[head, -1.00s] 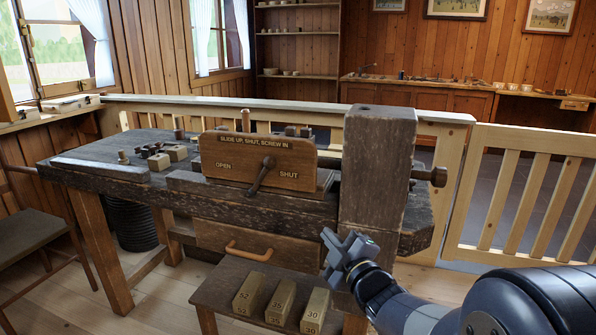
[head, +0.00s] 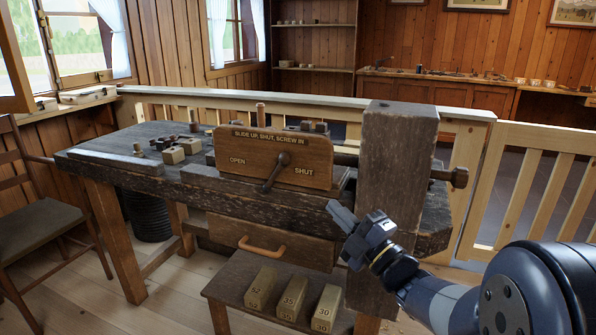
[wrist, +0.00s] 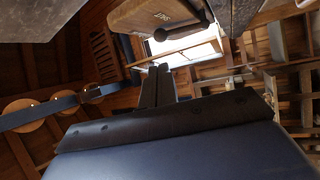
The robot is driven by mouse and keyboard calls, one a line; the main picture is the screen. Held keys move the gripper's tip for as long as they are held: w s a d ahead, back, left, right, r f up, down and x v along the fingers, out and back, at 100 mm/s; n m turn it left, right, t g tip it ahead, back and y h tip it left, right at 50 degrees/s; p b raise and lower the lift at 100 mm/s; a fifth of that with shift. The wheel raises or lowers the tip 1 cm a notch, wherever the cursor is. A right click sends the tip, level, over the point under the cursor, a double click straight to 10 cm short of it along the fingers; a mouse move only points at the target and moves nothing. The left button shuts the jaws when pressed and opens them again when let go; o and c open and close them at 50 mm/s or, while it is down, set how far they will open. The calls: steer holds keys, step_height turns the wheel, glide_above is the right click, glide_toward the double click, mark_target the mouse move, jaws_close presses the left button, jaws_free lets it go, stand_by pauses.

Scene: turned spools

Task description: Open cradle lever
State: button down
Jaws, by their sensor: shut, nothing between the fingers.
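The cradle lever (head: 275,172) is a dark bar on the wooden front board (head: 305,152). It hangs from its pivot, slanting down and a little left, between the words OPEN on the left and SHUT on the right. My gripper (head: 340,212) is shut and empty, below and right of the lever, in front of the bench edge and not touching the lever. In the wrist view my closed fingers (wrist: 157,84) point up towards the board (wrist: 150,14) and the lever's rounded end (wrist: 196,36), with a gap between.
A thick upright post (head: 397,165) stands just right of the board, close behind my gripper. The bench's front edge (head: 235,205) runs below the board, over a drawer (head: 265,238). A low stool (head: 235,290) with numbered blocks stands beneath. Air left of my gripper is clear.

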mark_target(289, 162)
steer(key=x, duration=1.3)
steer(key=shift+w+a+r, duration=0.1)
steer(key=shift+w+a, duration=0.1)
steer(key=shift+w, duration=0.1)
steer(key=shift+r, duration=0.15)
